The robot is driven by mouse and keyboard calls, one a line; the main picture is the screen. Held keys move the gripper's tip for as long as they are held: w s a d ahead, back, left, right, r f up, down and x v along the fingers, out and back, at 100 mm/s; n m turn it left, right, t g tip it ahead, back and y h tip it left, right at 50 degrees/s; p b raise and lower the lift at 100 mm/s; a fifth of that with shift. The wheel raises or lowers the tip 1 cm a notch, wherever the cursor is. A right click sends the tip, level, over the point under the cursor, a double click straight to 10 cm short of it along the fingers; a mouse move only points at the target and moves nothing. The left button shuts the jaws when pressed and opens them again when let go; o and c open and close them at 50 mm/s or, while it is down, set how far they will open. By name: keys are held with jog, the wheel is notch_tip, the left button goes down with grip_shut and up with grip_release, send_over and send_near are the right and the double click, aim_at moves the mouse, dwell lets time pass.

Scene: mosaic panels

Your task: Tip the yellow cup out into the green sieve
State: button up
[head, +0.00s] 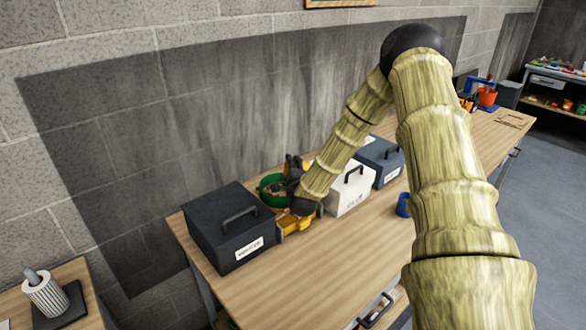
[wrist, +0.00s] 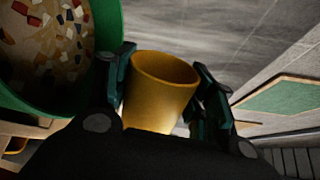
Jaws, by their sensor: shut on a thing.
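The yellow cup (wrist: 160,92) is between the two dark fingers of my gripper (wrist: 162,88), which is shut on it in the wrist view. Its mouth faces the top of that picture; the part of the inside that shows looks bare, and its bottom is hidden. The green sieve (wrist: 108,22) is at the upper left of the wrist view, close beside the gripper. Small white, red, yellow and dark pieces lie in it.
A dark lidded box (head: 225,225) stands left of the sieve, and a white box (head: 350,190) and a grey-blue box (head: 381,158) stand right. A yellow container (head: 294,224) sits below my wrist. A blue cup (head: 403,205) is further right. The front of the wooden table (head: 330,255) is clear.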

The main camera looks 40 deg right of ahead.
jog(key=n, duration=0.2)
jog(key=a+f+n+h, duration=0.1)
jog(key=n, duration=0.1)
jog(key=shift+w+a+g+b, duration=0.1)
jog(key=shift+w+g+b, duration=0.2)
jog(key=shift+w+a+r+n, duration=0.1)
jog(key=shift+a+n, duration=0.05)
jog(key=shift+n, duration=0.35)
jog(key=shift+w+a+r+n, duration=0.1)
jog(key=shift+n, duration=0.4)
jog(key=shift+s+d+f+m+b, duration=0.1)
jog(key=shift+m+b, duration=0.2)
jog(key=shift+b, duration=0.2)
